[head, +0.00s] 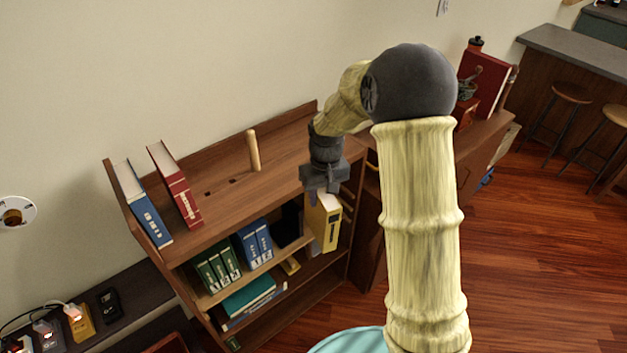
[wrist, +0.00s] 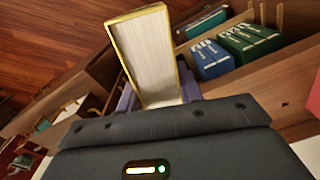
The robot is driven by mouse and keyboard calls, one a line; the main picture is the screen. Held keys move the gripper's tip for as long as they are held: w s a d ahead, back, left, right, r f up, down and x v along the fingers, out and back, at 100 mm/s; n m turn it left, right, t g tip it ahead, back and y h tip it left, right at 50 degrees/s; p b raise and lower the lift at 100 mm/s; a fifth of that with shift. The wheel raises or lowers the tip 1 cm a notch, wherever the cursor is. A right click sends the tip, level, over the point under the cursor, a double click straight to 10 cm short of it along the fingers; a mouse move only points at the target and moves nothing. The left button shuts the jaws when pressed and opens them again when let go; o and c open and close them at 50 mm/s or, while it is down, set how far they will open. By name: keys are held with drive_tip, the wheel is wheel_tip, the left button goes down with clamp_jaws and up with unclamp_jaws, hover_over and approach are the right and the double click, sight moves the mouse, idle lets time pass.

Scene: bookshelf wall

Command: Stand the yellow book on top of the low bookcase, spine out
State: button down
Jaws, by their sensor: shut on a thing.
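The yellow book (head: 327,222) hangs upright from my gripper (head: 324,190) in the head view, in front of the right end of the low bookcase (head: 215,225). Its yellow spine with a dark label faces outward. In the wrist view the yellow book (wrist: 146,52) shows its white page edges between its covers. My gripper is shut on its upper end; the fingers (wrist: 160,100) are partly hidden behind the book and the gripper body. The bookcase top holds a blue book (head: 143,205) and a red book (head: 175,185) standing at its left end.
A wooden peg (head: 253,151) stands on the bookcase top, with small dark slots (head: 221,187) nearby. A taller cabinet (head: 480,150) stands to the right. The top's front middle is clear.

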drive_tip(key=s+d+f+m, duration=0.1)
drive_tip(key=d+f, duration=0.3)
drive_tip(key=f, duration=0.6)
drive_tip(key=s+d+f+m, duration=0.2)
drive_tip(key=d+f, duration=0.2)
drive_tip(key=f, duration=0.6)
drive_tip(key=shift+s+f+m, duration=0.15)
drive_tip(key=shift+f+m, duration=0.1)
drive_tip(key=shift+m, duration=0.05)
drive_tip(key=shift+d, duration=0.1)
drive_tip(key=shift+d+b, duration=0.1)
drive_tip(key=shift+b, duration=0.2)
